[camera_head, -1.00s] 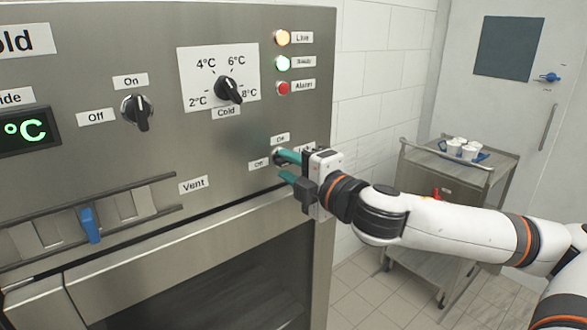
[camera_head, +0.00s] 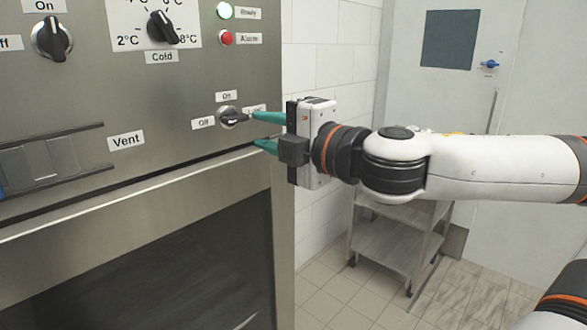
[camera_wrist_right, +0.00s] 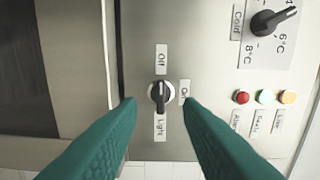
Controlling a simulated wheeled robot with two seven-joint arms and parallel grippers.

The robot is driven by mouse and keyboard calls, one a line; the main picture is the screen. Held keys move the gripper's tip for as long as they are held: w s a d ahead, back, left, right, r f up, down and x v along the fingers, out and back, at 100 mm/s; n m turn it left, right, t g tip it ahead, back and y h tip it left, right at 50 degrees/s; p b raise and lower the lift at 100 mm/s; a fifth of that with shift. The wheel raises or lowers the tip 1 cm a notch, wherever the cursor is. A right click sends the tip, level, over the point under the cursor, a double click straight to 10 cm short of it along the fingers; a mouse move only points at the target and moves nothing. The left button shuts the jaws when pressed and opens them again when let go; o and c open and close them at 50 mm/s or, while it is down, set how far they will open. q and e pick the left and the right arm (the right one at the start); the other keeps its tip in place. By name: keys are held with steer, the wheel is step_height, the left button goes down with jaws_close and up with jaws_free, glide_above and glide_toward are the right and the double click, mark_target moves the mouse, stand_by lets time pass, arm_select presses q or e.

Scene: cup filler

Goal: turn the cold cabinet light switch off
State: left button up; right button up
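The light switch (camera_head: 231,116) is a small dark-and-silver knob low on the steel panel, with an "On" label above it and an "Off" label (camera_head: 203,123) to its left. Its handle lies roughly along the line between "Off" and "Light"; it also shows in the right wrist view (camera_wrist_right: 159,96). I cannot tell for certain which end is the pointer. My right gripper (camera_head: 266,132) is open and empty just right of the knob, its teal fingers partly covering the "Light" label. In the wrist view the fingers (camera_wrist_right: 160,106) are spread either side, apart from the knob. My left gripper is not in view.
The "Cold" dial (camera_head: 163,28), another On/Off knob (camera_head: 52,39) and indicator lights (camera_head: 225,38) sit higher on the panel. An oven-like door with a dark window is below. A steel cart (camera_head: 395,240) stands right, partly behind my arm.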

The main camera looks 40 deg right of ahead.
steer(key=shift+s+d+b, duration=0.15)
steer(key=shift+s+b, duration=1.15)
steer(key=shift+s, duration=1.05)
